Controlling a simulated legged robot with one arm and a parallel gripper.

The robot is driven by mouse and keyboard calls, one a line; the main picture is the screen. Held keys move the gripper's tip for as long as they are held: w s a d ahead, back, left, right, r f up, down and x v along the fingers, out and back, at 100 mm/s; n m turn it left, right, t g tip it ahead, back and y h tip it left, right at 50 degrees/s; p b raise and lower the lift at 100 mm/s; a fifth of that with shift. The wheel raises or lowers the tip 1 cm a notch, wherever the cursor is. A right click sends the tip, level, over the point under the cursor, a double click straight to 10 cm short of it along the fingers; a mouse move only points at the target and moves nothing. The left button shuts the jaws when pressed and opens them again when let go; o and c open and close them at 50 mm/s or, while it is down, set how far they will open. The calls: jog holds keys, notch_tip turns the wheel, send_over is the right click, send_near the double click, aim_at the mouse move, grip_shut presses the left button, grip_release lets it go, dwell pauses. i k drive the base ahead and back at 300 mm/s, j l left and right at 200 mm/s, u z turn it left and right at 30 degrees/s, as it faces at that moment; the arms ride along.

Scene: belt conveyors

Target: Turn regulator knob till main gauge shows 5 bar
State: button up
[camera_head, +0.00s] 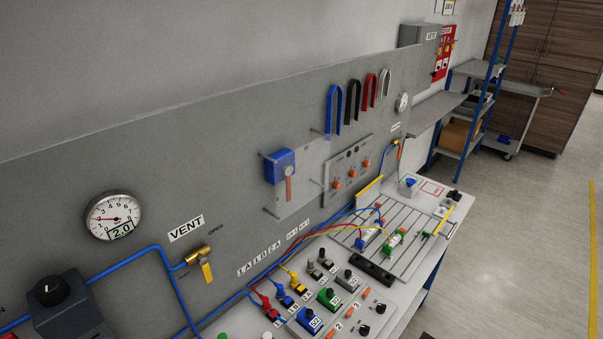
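The main gauge (113,217) is a round white dial on the grey panel at the left. Its digital box reads 2.0 and its red needle points left, near 2. The regulator knob (51,290) is a black round knob on top of a dark blue-grey block at the lower left, below and left of the gauge. A blue hose runs from the block's side to the right. My gripper is not in view, and nothing touches the knob.
A brass vent valve (201,260) with a yellow lever sits right of the gauge under a VENT label. Coloured valve blocks (309,320) and hoses crowd the bench. A second gauge (402,103) is at the far end. The floor (510,240) at right is clear.

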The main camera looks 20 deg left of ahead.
aim_at(52, 290)
jog(key=k+u, duration=0.1)
jog(key=u, duration=0.4)
jog(key=i+u, duration=0.1)
jog(key=u, duration=1.95)
